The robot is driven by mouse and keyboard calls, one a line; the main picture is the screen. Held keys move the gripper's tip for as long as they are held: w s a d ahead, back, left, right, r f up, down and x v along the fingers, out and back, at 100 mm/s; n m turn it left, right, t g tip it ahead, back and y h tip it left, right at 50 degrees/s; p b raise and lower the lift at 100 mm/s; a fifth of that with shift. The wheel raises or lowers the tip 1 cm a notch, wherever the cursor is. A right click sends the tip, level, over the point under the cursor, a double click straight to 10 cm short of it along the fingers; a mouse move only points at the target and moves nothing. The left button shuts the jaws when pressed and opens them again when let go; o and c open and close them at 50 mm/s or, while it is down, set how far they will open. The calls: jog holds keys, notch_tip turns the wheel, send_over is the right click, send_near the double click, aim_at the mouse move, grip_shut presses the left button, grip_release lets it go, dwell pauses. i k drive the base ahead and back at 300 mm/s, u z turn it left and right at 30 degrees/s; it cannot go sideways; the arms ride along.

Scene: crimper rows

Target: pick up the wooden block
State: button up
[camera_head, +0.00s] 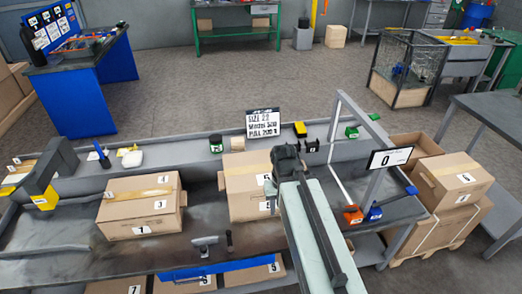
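A small tan piece (238,144) stands on the back shelf of the workbench, just left of the sign. It may be the wooden block, but it is too small to be sure. My gripper (285,158) is dark and hangs over the bench at the right end of a cardboard box. It is to the right of the tan piece and apart from it. Its fingers are too small and dark to tell whether they are open or shut, and nothing held can be made out.
Cardboard boxes (140,207) stand on the workbench (60,240). A black-and-white sign (263,122) stands behind my gripper, and a white display (390,158) hangs on a grey frame to the right. A green-and-black container (216,143) is beside the tan piece. Open floor lies beyond the bench.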

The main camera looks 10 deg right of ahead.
aim_at(237, 144)
jog(key=z, duration=5.7)
jog(key=k, duration=0.95)
jog(key=u, duration=5.8)
